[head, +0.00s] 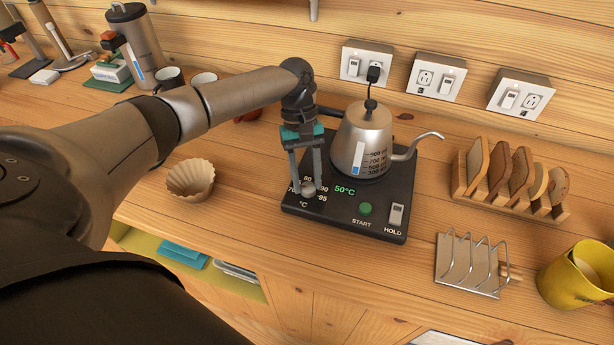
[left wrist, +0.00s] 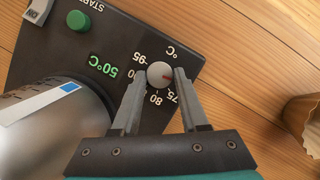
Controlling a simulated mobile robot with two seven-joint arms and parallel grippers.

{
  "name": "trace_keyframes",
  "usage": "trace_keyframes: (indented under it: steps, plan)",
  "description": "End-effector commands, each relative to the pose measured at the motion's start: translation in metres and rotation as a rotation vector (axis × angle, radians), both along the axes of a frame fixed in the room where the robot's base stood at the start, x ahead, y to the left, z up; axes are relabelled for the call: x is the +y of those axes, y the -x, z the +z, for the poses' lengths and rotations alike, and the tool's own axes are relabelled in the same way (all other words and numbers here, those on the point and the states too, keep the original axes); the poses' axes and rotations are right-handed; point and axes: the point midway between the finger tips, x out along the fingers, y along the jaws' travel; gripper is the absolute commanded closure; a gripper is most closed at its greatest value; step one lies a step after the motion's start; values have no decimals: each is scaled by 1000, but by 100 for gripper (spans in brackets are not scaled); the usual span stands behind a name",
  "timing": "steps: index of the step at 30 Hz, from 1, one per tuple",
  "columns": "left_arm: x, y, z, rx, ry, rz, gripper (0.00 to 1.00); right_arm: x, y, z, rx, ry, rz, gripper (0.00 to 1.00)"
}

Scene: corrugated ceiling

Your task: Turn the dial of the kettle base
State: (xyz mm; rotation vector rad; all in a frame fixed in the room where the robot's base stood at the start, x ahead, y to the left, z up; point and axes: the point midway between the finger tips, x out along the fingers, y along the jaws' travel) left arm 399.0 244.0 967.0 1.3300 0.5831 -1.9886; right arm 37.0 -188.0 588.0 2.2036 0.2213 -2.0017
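The kettle base (head: 335,218) is a dark slab on the wooden counter, with a steel gooseneck kettle (head: 362,140) standing on its back part. Its round grey dial (head: 308,189) is at the front left. In the left wrist view the dial (left wrist: 160,75) shows a red mark pointing right, and the display (left wrist: 103,65) reads 50°C in green. My left gripper (head: 307,188) points down at the dial, one finger on each side. In the left wrist view the fingertips (left wrist: 160,73) appear to touch its rim. My right gripper is not in view.
The green start button (head: 365,209) and white hold switch (head: 396,214) are on the base's right. A paper filter cup (head: 190,179) stands left of the base. A toast rack (head: 515,180), a wire rack (head: 467,263) and a yellow mug (head: 575,278) are right. Wall sockets (head: 437,78) are behind.

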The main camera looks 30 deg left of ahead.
Motion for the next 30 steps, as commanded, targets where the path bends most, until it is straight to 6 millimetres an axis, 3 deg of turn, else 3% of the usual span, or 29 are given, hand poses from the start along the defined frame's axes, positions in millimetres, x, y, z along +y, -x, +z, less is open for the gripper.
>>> trace_keyframes:
  steps: [1,11,22,30]
  plan:
    - [0,0,0,0,0,0,63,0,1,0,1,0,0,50]
    - [0,0,0,0,0,0,100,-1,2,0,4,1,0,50]
    - [0,0,2,1,0,-21,100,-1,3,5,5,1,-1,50]
    - [-2,-1,4,4,3,-152,100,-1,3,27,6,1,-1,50]
